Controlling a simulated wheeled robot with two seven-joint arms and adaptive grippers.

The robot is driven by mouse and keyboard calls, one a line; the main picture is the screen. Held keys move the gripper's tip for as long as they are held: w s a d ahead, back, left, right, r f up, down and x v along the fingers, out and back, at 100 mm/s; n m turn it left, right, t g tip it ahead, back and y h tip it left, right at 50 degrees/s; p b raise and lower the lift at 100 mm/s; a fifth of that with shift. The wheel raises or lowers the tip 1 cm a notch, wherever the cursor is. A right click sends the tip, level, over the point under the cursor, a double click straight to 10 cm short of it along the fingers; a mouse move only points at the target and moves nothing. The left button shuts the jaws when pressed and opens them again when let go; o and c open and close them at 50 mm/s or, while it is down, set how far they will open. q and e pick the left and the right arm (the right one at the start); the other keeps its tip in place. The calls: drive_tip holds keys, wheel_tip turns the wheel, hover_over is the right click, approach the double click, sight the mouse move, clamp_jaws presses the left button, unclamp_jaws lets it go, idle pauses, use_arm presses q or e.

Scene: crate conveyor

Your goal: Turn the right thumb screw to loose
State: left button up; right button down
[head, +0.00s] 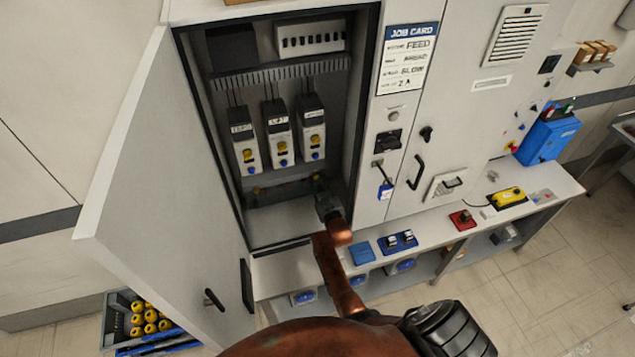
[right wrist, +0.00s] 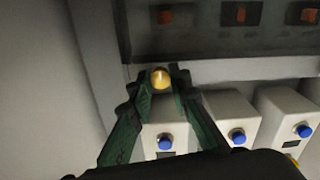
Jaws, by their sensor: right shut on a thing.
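The right thumb screw (right wrist: 161,77) is a small round brass-yellow knob. It shows in the right wrist view between the dark green fingertips of my right gripper (right wrist: 160,86), which is shut on it. In the head view my right gripper (head: 321,190) reaches into the lower right of the open cabinet (head: 285,217), below the rightmost module, and hides the screw there. How far the screw is turned cannot be told. My left gripper is not in view.
Several modules (head: 279,134) with yellow and blue knobs stand above the gripper. The cabinet door (head: 170,210) hangs open at left. A job card (head: 407,58) is on the panel at right. A bench (head: 450,236) with switches runs below; a crate (head: 117,322) of yellow parts is at lower left.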

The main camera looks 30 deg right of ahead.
drive_tip(key=shift+f, duration=0.1)
idle(0.3)
drive_tip(key=c, duration=1.8)
unclamp_jaws()
drive_tip(key=shift+s, duration=0.1)
drive_tip(key=v, duration=1.2)
drive_tip(key=shift+d, duration=0.1)
